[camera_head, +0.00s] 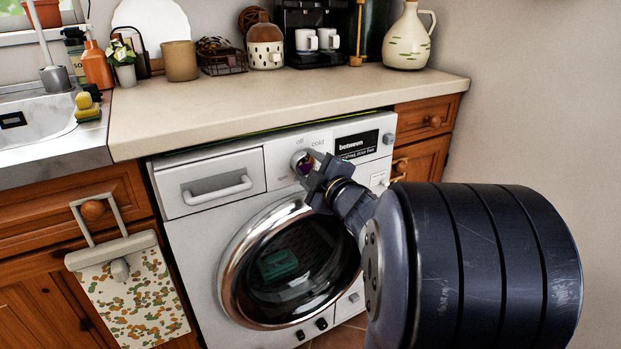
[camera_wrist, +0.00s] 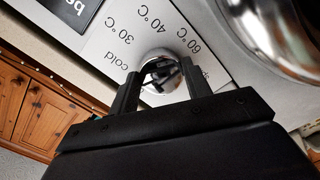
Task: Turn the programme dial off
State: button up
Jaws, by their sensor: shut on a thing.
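The programme dial (camera_wrist: 166,68) is a round chrome knob on the white control panel of the washing machine (camera_head: 197,246). Labels around it read off, cold, 30 C, 40 C and 60 C. My gripper (camera_wrist: 160,82) is at the dial with one finger on each side, shut on it. In the head view the dial (camera_head: 301,160) shows just past my gripper (camera_head: 311,170), which partly hides it. The dial's pointer cannot be made out clearly.
The round glass door (camera_head: 300,260) is closed just below the dial. A detergent drawer (camera_head: 208,185) is at the left of the panel. The worktop (camera_head: 240,100) above holds a jug (camera_head: 408,40), a coffee machine and jars.

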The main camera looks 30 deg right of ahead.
jog(key=shift+n+b, duration=1.2)
jog(key=shift+n, duration=0.6)
jog(key=o, duration=1)
jog(key=s+p, duration=0.3)
jog(key=s, duration=0.7)
jog(key=shift+s+r, duration=0.15)
jog(key=shift+s, duration=0.25)
